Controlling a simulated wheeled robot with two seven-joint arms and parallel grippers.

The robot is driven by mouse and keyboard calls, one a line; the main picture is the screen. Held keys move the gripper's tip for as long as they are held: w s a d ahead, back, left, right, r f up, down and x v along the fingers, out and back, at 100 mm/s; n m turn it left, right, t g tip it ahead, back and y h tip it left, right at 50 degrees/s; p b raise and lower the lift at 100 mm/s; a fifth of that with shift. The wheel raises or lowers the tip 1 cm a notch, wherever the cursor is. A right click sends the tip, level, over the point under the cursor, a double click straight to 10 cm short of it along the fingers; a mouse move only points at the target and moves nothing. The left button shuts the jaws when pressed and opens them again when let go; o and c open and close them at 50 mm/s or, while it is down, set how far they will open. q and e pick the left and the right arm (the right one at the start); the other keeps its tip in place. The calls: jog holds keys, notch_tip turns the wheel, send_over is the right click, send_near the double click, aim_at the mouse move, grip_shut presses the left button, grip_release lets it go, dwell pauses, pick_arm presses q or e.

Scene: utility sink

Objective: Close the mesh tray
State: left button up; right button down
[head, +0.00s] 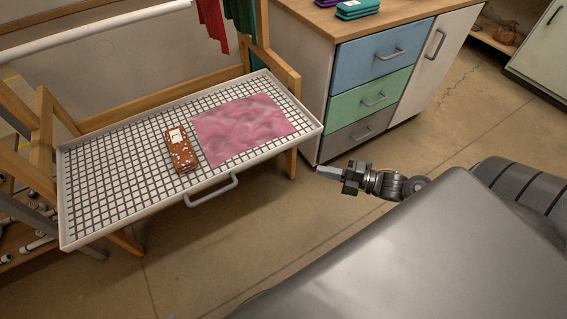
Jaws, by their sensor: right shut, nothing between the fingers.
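The mesh tray (110,185) is a white-rimmed wire grid in a wooden frame at the left. It juts out of the frame toward me, with a grey handle (211,191) on its front edge. My right gripper (330,172) is shut and empty. In the picture it is to the right of the tray's front right corner, apart from the handle. My left gripper is not in view.
A cabinet with blue, green and grey drawers (373,100) stands behind, right of the tray. Folded items (357,8) lie on its top. Red and green cloths (240,18) hang over the frame. Bare floor (240,235) lies in front of the tray.

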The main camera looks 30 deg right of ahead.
jog(key=shift+a+r+n+y, duration=0.7)
jog(key=shift+r+n+y, duration=0.1)
jog(key=shift+r+n, duration=0.25)
send_near(270, 152)
jog(key=a, duration=0.4)
jog(key=w, duration=0.2)
jog(key=w+b, duration=0.1)
jog(key=shift+w+r+g, duration=0.15)
jog(key=shift+r+g, duration=0.15)
jog(key=shift+r, duration=0.05)
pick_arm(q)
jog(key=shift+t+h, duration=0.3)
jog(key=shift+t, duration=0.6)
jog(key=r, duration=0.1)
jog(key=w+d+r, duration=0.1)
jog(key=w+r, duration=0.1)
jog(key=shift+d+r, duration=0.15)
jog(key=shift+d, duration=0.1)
pick_arm(e)
jog(key=shift+w, duration=0.4)
